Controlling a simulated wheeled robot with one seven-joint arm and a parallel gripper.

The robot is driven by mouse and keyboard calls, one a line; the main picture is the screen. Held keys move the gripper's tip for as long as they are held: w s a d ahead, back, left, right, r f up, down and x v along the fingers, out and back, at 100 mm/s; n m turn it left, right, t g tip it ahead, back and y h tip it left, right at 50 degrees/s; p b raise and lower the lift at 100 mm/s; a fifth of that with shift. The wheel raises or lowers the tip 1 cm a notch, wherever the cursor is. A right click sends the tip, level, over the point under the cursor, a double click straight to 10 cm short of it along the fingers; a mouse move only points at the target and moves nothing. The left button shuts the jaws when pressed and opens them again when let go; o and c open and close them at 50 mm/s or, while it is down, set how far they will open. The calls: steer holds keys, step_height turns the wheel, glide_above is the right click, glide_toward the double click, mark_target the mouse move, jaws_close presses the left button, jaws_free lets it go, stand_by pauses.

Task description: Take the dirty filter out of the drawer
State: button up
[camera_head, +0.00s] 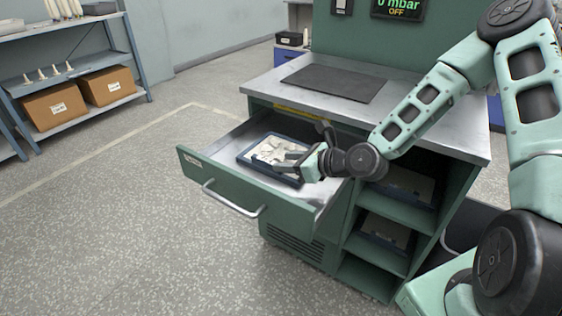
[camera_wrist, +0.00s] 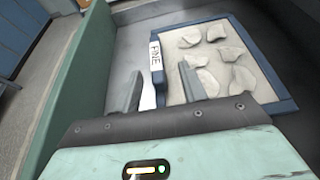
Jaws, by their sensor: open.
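The dirty filter (camera_head: 262,154) is a flat panel with a blue frame and a pale face covered in lint clumps. It lies in the open drawer (camera_head: 225,178) of the green cabinet. In the wrist view the filter (camera_wrist: 262,82) shows a white label reading "FINE" on its left edge. My gripper (camera_head: 292,160) is over the filter's right side in the head view. In the wrist view the open fingers of my gripper (camera_wrist: 160,85) stand on either side of the blue frame edge by the label. I cannot tell whether they touch it.
The metal worktop (camera_head: 455,142) with a dark mat (camera_head: 335,82) is above the drawer. Open shelves (camera_head: 385,232) at the cabinet's right hold similar panels. A rack (camera_head: 75,110) with boxes stands at the left. The floor before the drawer is clear.

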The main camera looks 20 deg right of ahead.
mark_target(271, 162)
steer(key=shift+a+b+x, duration=0.25)
steer(key=shift+b+x, duration=0.15)
steer(key=shift+x, duration=3.1)
steer(key=shift+s+r, duration=0.1)
steer(key=shift+s, duration=0.05)
jaws_close()
